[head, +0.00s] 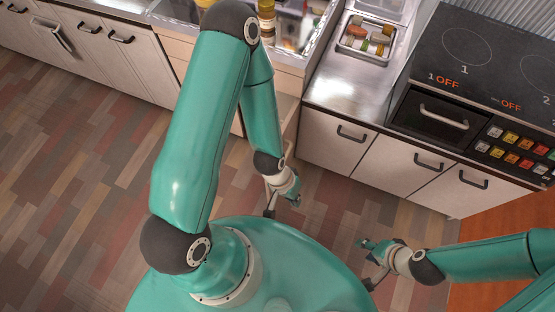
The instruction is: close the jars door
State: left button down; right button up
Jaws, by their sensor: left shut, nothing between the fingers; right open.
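A compartment with jars (266,12) shows at the top centre, partly hidden behind my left arm. My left gripper (282,202) is shut and empty, over the floor below the panel. My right gripper (367,264) is open and empty, over the floor at the lower right, apart from the cabinets.
A steel counter (330,88) at right holds a tray (344,41) of small items. A stove (480,50) with an oven handle and coloured buttons stands further right. White cabinets (336,150) with dark handles line both sides. The wooden floor (80,180) at left is clear.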

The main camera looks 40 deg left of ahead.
jog(key=o, duration=0.4)
jog(key=shift+f+b, duration=0.25)
jog(key=shift+b, duration=0.05)
jog(key=shift+o, duration=1)
notch_tip(320, 180, down, 6)
jog(key=b, duration=0.6)
pick_arm(q)
jog(key=w+f+m+g+y+b, duration=0.1)
jog(key=w+f+m+g+b, duration=0.1)
jog(key=w+m+b, duration=0.6)
jog(key=w+a+r+m+y+b, duration=0.1)
jog(key=a+r+m+y+b, duration=0.55)
jog(key=m, duration=0.35)
jog(key=s+a+f+b, duration=0.1)
jog(key=a+f+b, duration=0.2)
jog(key=a+f, duration=0.3)
notch_tip(320, 180, down, 4)
jog(key=shift+r+t+h+b, duration=0.2)
jog(key=shift+t+h+b, duration=0.1)
jog(key=shift+t+h, duration=0.1)
pick_arm(e)
notch_tip(320, 180, down, 18)
pick_arm(q)
jog(key=shift+a, duration=0.1)
